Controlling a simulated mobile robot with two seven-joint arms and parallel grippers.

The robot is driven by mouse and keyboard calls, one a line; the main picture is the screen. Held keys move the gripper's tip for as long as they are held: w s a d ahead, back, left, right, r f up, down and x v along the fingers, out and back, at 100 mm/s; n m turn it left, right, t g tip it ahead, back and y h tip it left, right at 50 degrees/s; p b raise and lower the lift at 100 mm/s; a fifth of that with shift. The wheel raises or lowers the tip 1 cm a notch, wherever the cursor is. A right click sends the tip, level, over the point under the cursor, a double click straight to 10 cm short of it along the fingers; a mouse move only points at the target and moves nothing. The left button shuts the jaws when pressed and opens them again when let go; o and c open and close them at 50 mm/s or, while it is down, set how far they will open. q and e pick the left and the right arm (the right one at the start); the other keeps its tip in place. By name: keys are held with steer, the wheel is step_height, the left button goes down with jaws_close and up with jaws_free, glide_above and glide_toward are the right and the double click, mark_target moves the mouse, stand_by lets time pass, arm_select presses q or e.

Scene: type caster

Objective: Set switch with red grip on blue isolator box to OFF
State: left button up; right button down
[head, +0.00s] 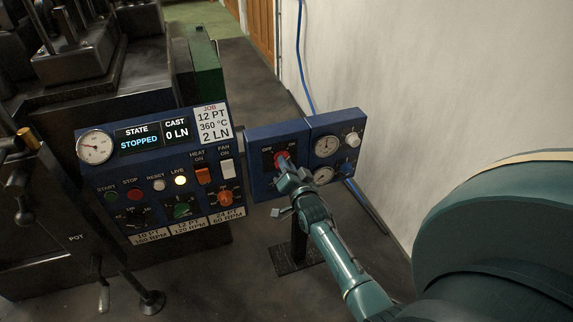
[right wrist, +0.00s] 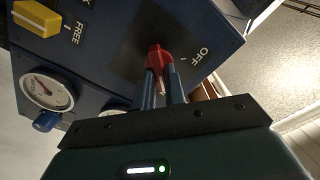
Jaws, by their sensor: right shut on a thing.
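The blue isolator box (head: 259,180) stands on a post to the right of the main control panel. Its switch has a red grip (right wrist: 158,57), which also shows in the head view (head: 281,156). In the right wrist view the OFF label lies to the right of the grip. My right gripper (head: 284,168) reaches the box from the front and is shut on the red grip, its two fingers (right wrist: 160,80) on either side of it. Part of the switch face is hidden behind the gripper. My left gripper is not in view.
A blue gauge box (head: 349,125) with two dials and a white knob adjoins the isolator box on the right. The control panel (head: 105,168) at left reads STATE STOPPED. A blue cable (head: 300,60) runs down the wall. Floor is free behind the boxes.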

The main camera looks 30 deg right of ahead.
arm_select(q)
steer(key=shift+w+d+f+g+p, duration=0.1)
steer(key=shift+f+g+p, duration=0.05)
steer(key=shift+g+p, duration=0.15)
arm_select(e)
steer(key=shift+a+f+n, duration=0.1)
steer(key=shift+a+n, duration=0.05)
steer(key=shift+n, duration=4.15)
steer(key=shift+a+n, duration=0.15)
steer(key=shift+n, duration=4.15)
steer(key=c, duration=1.5)
jaws_free()
steer(key=shift+w, duration=0.1)
steer(key=shift+o, duration=0.2)
